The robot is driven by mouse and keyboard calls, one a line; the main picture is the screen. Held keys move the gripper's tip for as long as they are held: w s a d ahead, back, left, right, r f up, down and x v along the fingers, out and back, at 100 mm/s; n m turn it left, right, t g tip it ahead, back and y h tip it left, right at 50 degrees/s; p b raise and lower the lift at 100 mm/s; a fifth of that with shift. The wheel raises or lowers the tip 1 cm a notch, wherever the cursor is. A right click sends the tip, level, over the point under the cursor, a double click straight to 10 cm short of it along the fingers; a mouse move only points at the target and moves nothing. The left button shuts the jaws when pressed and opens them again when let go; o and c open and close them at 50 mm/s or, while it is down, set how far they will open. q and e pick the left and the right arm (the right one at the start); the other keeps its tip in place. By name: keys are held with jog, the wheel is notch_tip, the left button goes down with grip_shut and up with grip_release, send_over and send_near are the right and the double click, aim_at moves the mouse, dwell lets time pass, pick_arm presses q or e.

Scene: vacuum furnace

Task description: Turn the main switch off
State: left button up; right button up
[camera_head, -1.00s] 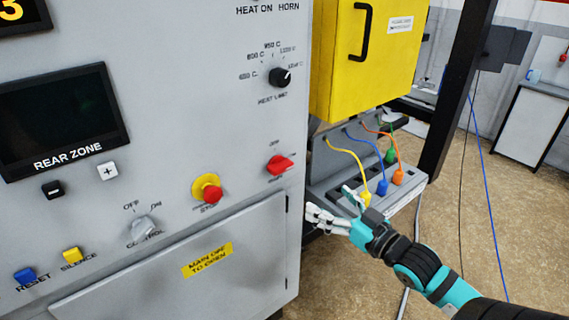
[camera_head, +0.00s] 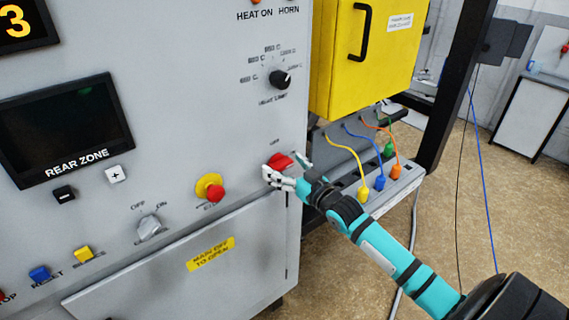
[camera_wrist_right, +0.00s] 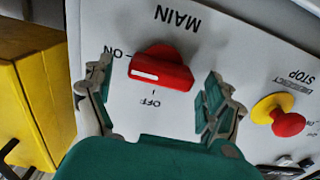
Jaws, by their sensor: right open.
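The main switch (camera_head: 280,161) is a red rotary knob on the grey panel. It also shows in the right wrist view (camera_wrist_right: 163,68), under the upside-down word MAIN, with its white mark pointing at ON and OFF below it in the picture. My right gripper (camera_head: 287,168) is open in front of the switch in the head view. In the right wrist view its fingers (camera_wrist_right: 158,75) are spread, one on each side of the knob, with gaps left between them and the knob. Part of the knob is hidden behind the fingers in the head view. My left gripper is not in view.
A yellow and red stop button (camera_head: 212,190) sits left of the switch, and a heat limit knob (camera_head: 280,79) above. A yellow box (camera_head: 362,70) and a socket strip with coloured plugs (camera_head: 378,185) stand right of the panel. A door (camera_head: 180,270) lies below.

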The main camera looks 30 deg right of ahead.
jog(key=shift+w, duration=0.2)
jog(key=c, duration=1.2)
jog(key=shift+n, duration=0.3)
jog(key=n, duration=0.3)
jog(key=shift+a+n, duration=0.15)
jog(key=shift+n, duration=0.15)
jog(key=n, duration=0.4)
jog(key=shift+f, duration=0.15)
jog(key=n, duration=0.5)
jog(key=shift+a+f+b, duration=0.1)
jog(key=shift+a+b, duration=0.05)
jog(key=shift+b, duration=0.15)
jog(key=n, duration=0.4)
jog(key=shift+f+n+b, duration=0.15)
jog(key=shift+n+b, duration=0.15)
jog(key=shift+n, duration=0.1)
